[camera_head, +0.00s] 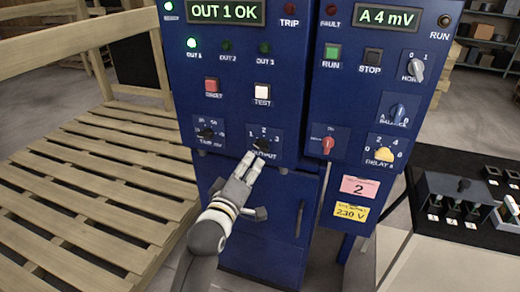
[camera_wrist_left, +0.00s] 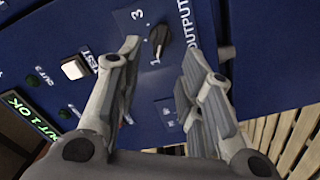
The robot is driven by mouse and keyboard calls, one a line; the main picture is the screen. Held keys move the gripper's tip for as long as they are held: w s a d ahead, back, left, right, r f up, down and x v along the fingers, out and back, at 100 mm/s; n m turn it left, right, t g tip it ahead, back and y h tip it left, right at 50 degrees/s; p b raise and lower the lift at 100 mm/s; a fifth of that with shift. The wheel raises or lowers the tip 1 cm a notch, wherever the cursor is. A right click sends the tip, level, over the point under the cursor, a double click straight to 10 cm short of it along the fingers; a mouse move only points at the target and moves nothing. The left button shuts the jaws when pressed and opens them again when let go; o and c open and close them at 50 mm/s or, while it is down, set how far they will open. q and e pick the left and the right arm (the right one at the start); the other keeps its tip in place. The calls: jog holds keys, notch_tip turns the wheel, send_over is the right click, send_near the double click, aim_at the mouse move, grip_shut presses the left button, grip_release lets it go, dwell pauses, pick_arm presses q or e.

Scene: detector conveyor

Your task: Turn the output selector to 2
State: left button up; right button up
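The output selector is a small black knob (camera_head: 262,144) on the left blue cabinet, above the label OUTPUT, with marks 1, 2 and 3. It also shows in the left wrist view (camera_wrist_left: 158,37), beyond the fingertips. Its exact pointing is hard to read. The display (camera_head: 226,13) reads OUT 1 OK and the OUT 1 lamp (camera_head: 195,43) is lit green. My left gripper (camera_head: 247,163) is just below the knob in the head view. In the wrist view its fingers (camera_wrist_left: 160,60) are spread apart with nothing between them. My right gripper is not in view.
A red button (camera_head: 212,87) and a white TEST button (camera_head: 262,92) sit above the knob. A tap knob (camera_head: 207,133) is to its left. The right cabinet has a red knob (camera_head: 328,143) and a yellow DELAY knob (camera_head: 384,153). Wooden slats (camera_head: 100,185) lie left.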

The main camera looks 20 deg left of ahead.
aim_at(260, 149)
pick_arm(q)
jog(key=w, duration=0.9)
jog(key=shift+d, duration=0.15)
jog(key=shift+s+r, duration=0.1)
grip_shut()
